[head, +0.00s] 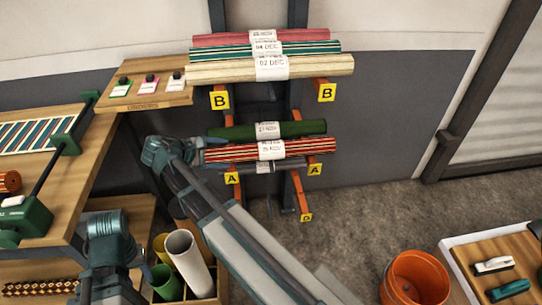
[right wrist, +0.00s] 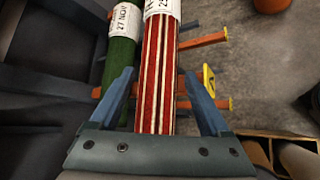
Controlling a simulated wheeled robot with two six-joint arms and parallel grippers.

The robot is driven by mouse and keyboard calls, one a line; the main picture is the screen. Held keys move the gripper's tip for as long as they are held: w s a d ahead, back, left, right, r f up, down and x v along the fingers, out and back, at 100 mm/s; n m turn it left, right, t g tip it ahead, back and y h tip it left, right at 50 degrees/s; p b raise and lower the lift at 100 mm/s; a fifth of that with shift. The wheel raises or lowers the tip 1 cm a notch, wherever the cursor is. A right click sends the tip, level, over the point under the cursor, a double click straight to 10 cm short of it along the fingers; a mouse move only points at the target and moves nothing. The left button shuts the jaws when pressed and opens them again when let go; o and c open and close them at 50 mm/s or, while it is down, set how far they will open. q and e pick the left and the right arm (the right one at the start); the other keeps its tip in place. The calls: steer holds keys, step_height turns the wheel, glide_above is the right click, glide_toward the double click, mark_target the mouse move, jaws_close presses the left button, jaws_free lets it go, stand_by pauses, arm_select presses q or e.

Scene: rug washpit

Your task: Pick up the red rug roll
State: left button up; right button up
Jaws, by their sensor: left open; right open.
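A red roll with cream stripes and a white tag (head: 222,152) lies level on the lower rack arms marked A, below a dark green roll (head: 220,132). My right gripper (head: 208,149) is at its left end in the head view. In the right wrist view, the open fingers of the right gripper (right wrist: 157,76) stand on either side of the striped roll (right wrist: 152,105), with visible gaps. A plainer pinkish-red roll (head: 215,40) lies at the back of the upper rack marked B. My left gripper (head: 108,245) is low at the left; its fingers are not clear.
Green-striped and cream rolls (head: 215,71) share the upper rack. A workbench (head: 100,135) stands left, with a crate of tubes (head: 205,285) below. An orange bucket (head: 415,275) and a tray (head: 455,250) are at lower right. The floor right of the rack is clear.

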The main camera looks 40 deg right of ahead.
mark_target(228, 153)
steer(key=shift+d+f, duration=0.2)
steer(key=shift+d, duration=0.15)
steer(key=shift+d+f, duration=0.1)
steer(key=shift+d+f+b, duration=0.2)
steer(key=shift+f+b, duration=0.05)
steer(key=shift+b, duration=0.1)
steer(key=b+x, duration=0.2)
steer(key=x, duration=0.2)
steer(key=shift+w+d+f, duration=0.1)
steer(key=shift+w+f, duration=0.05)
steer(key=shift+w, duration=0.05)
jaws_close()
